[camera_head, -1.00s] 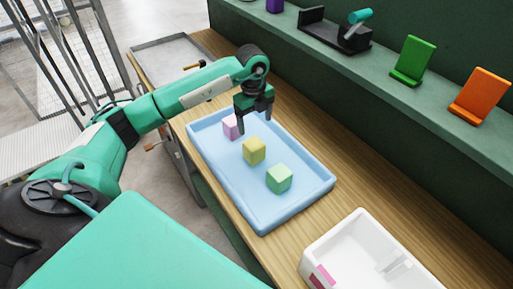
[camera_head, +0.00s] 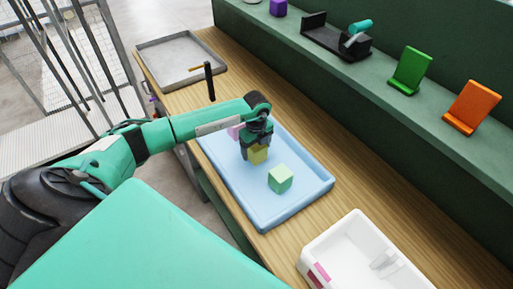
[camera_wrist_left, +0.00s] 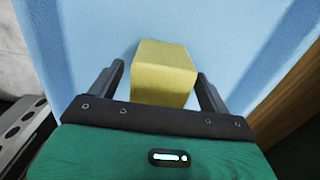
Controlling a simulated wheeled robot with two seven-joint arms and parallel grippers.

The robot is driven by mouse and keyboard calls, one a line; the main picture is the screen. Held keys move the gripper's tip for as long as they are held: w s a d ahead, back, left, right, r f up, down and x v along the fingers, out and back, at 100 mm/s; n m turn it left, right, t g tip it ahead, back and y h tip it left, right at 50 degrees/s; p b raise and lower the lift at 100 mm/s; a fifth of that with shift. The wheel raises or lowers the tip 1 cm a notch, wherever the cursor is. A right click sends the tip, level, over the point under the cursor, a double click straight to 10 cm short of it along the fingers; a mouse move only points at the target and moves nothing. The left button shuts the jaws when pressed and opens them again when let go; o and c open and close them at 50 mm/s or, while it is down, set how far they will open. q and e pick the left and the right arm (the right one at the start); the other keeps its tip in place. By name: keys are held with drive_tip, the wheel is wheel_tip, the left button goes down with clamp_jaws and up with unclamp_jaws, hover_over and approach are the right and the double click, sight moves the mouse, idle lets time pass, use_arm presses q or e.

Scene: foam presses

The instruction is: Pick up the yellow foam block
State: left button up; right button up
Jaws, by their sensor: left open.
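The yellow foam block (camera_head: 257,154) stands in the blue tray (camera_head: 272,215), between the pink block (camera_head: 233,132) and the green block (camera_head: 280,179). My left gripper (camera_head: 256,154) is open right above it and hides its upper part in the head view. In the left wrist view the yellow block (camera_wrist_left: 164,72) lies between the two spread fingers of the left gripper (camera_wrist_left: 160,85), with gaps on both sides. My right gripper is not in view.
A white bin (camera_head: 350,250) stands at the front right of the wooden bench. A grey metal tray (camera_head: 180,62) lies at the far left end. A green shelf (camera_head: 425,105) along the back holds a green stand (camera_head: 410,72), an orange stand (camera_head: 471,108) and a black holder (camera_head: 334,40).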

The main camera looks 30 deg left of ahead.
use_arm(q)
drive_tip(key=shift+f, duration=0.5)
drive_tip(key=c, duration=1)
drive_tip(key=shift+c, duration=0.3)
drive_tip(key=shift+r, duration=0.15)
